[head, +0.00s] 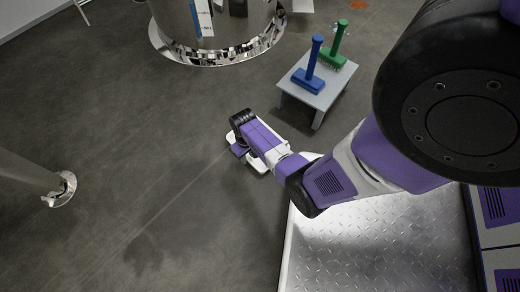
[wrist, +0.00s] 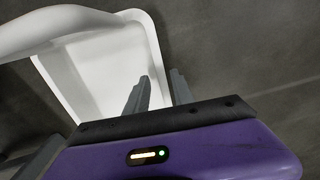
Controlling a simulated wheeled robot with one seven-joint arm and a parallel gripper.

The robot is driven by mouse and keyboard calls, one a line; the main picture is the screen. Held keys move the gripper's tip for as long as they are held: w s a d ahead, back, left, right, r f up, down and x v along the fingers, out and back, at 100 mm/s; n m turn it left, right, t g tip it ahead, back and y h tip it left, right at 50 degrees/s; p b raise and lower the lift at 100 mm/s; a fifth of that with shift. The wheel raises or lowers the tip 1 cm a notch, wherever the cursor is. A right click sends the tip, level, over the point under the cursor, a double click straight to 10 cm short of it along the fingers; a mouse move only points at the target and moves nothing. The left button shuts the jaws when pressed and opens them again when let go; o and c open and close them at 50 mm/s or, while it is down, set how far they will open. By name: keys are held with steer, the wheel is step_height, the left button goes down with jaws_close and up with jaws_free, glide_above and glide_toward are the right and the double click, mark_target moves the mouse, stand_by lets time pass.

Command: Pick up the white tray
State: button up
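The white tray (wrist: 98,62) fills the upper left of the wrist view, with a raised rim and rounded corners. A thick white curved piece crosses its upper left corner; I cannot tell what it belongs to. My gripper (wrist: 160,92) has one dark finger inside the tray and the other outside its right wall. I cannot tell how high the tray is.
A small grey table (head: 316,95) stands beyond my gripper, with a blue brush (head: 309,75) and a green brush (head: 335,52) on it. A shiny tank (head: 215,30) stands behind. A metal post (head: 62,188) is at the left. The floor between is clear.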

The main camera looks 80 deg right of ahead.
steer(key=shift+f, duration=0.2)
jaws_close()
stand_by(1.3)
